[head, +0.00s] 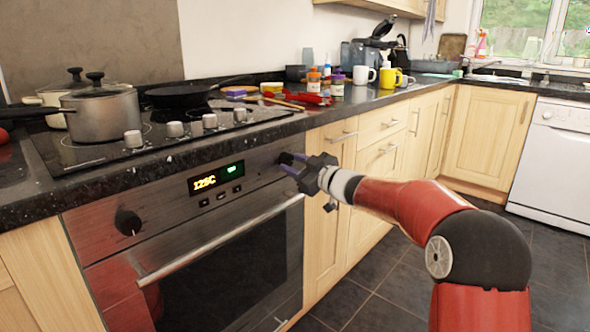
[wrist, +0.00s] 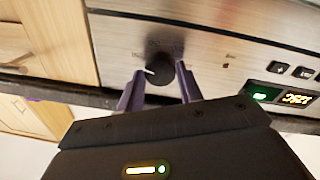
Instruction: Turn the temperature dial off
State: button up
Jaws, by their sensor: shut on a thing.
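The temperature dial (wrist: 160,72) is a black round knob with a white mark, on the right part of the steel oven panel (head: 170,200). In the wrist view it sits between the two purple fingers of my gripper (wrist: 159,85), one on each side. In the head view my gripper (head: 293,167) reaches the panel from the right and mostly covers this dial. My gripper is shut on the dial. The oven display (head: 216,179) is lit and reads about 125C; it also shows in the wrist view (wrist: 297,98).
Another black dial (head: 128,222) is on the panel's left. The oven door handle (head: 220,240) runs below the panel. The granite worktop edge (head: 170,160) overhangs above, with a hob, pots and a pan. Wooden cupboards stand to the right; the tiled floor is clear.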

jog(key=n+b, duration=0.2)
jog(key=n, duration=0.3)
jog(key=shift+f, duration=0.15)
jog(key=n+y+b, duration=0.1)
jog(key=n+b, duration=0.2)
jog(key=n, duration=0.2)
jog(key=shift+w+n, duration=0.1)
jog(key=shift+n, duration=0.3)
jog(key=n+b, duration=0.3)
jog(key=n, duration=0.2)
jog(key=shift+n+g, duration=0.3)
jog(key=shift+g, duration=0.1)
jog(key=n+b, duration=0.2)
jog(key=n, duration=0.3)
jog(key=shift+g, duration=0.3)
jog(key=shift+d+n, duration=0.1)
jog(key=shift+n, duration=0.2)
jog(key=o, duration=1)
